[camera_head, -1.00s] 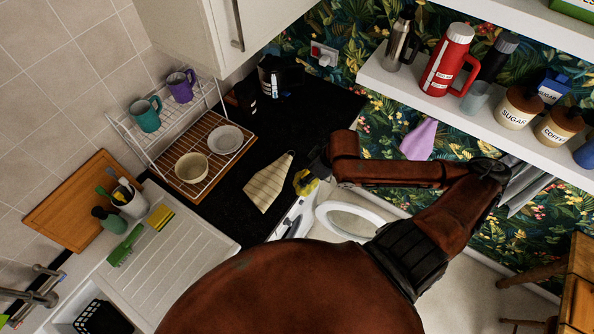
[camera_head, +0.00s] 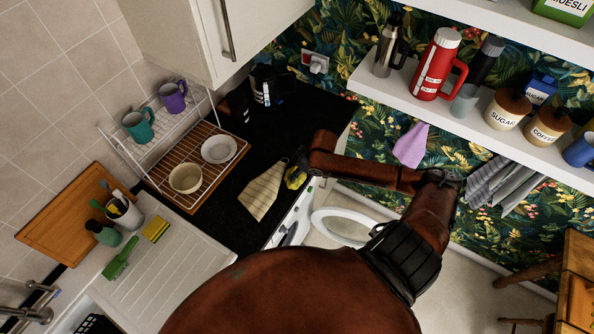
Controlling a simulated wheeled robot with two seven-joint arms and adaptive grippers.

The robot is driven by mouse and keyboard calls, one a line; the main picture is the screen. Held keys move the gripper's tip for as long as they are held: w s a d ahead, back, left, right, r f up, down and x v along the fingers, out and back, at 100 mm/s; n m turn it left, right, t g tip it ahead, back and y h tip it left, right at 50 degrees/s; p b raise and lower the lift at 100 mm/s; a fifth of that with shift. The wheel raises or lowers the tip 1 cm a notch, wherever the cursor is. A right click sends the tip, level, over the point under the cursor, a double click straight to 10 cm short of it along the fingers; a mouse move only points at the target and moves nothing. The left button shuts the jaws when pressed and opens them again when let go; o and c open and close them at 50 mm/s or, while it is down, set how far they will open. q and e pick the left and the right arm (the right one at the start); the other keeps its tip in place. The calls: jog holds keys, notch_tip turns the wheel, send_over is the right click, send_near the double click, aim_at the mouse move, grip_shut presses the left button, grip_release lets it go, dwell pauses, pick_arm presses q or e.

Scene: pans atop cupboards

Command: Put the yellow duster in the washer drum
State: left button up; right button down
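The yellow duster (camera_head: 296,178) is a small bunched patch at the tip of my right gripper (camera_head: 298,168), by the counter's front edge above the washer. The dark gripper appears shut on it; its fingers are small and partly hidden. The washer (camera_head: 294,225) stands under the counter, its front seen steeply from above. Its round white door (camera_head: 342,226) is swung open to the right of it. The drum's inside is hidden from this angle. My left gripper is not in view.
A striped cloth (camera_head: 264,190) lies on the black counter left of the duster. A dish rack (camera_head: 204,190) with bowls stands farther left. A shelf (camera_head: 455,118) with flasks and jars is at upper right; a purple cloth (camera_head: 411,145) and grey cloths (camera_head: 500,184) hang below.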

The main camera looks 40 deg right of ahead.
jog(key=shift+f, duration=0.25)
jog(key=shift+f, duration=0.1)
jog(key=c, duration=1.2)
grip_release()
